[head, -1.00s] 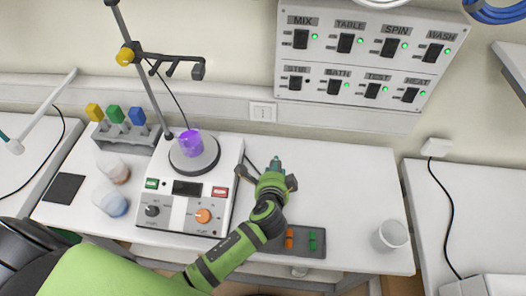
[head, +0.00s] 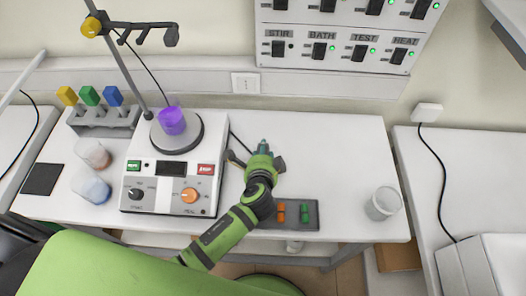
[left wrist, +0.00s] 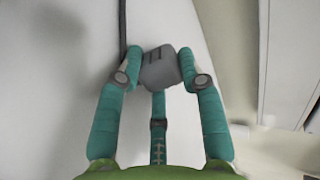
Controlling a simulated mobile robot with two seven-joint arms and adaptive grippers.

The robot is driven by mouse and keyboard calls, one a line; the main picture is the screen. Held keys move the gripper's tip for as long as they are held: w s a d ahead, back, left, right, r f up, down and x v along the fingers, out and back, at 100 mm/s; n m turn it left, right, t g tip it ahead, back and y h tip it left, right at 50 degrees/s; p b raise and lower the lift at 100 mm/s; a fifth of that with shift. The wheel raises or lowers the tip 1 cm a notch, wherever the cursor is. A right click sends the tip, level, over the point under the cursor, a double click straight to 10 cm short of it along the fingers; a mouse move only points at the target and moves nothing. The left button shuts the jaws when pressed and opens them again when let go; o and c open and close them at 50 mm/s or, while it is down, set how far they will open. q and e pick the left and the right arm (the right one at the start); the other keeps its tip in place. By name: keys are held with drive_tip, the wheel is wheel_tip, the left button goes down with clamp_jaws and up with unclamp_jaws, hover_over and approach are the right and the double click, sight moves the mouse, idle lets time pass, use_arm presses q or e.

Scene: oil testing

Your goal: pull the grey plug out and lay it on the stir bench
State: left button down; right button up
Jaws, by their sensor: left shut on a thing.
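My left gripper (head: 263,146) is over the white stir bench (head: 335,150), to the right of the hotplate stirrer. In the left wrist view its teal fingers (left wrist: 162,80) are shut on the grey plug (left wrist: 160,66), a small block with dark slots on its face. A dark cord (left wrist: 122,35) runs up the left side of that view. In the head view the plug is hidden at the gripper; a dark cord (head: 238,140) runs towards it from the stirrer. The wall socket (head: 245,83) behind the bench is empty. My right gripper is not in view.
The stirrer (head: 165,195) holds a purple beaker (head: 172,120). A grey tray (head: 312,222) with orange and green pieces lies at the front edge. A clear cup (head: 383,203) stands at the right. The bench between gripper and cup is clear.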

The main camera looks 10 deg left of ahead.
use_arm(q)
drive_tip(key=c, duration=0.7)
unclamp_jaws()
drive_tip(key=v, duration=1.2)
drive_tip(key=shift+s, duration=0.1)
